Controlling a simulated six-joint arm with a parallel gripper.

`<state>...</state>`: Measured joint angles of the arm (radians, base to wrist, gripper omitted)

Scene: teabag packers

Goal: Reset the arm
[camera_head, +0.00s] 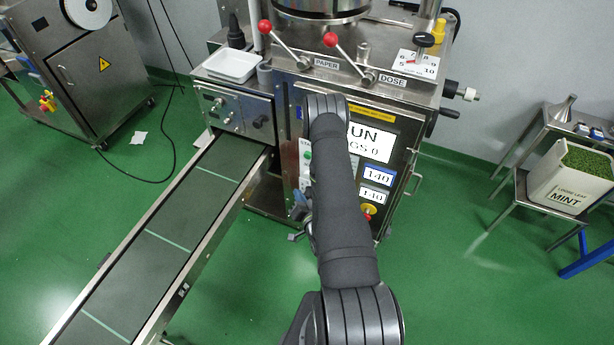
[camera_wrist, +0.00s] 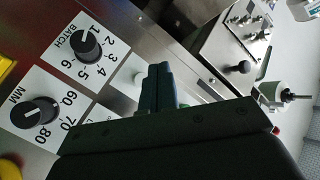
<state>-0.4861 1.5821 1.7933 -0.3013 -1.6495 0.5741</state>
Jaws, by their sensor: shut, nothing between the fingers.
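My arm stretches from the bottom of the head view up to the front panel of the steel packing machine (camera_head: 375,100), and hides part of its screen. I cannot tell the exact gap to the panel.
Two red-knobbed levers, PAPER (camera_head: 265,27) and DOSE (camera_head: 331,40), stick out on top. A conveyor (camera_head: 165,240) runs down to the lower left. A MINT bin (camera_head: 562,190) stands on a steel table at right.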

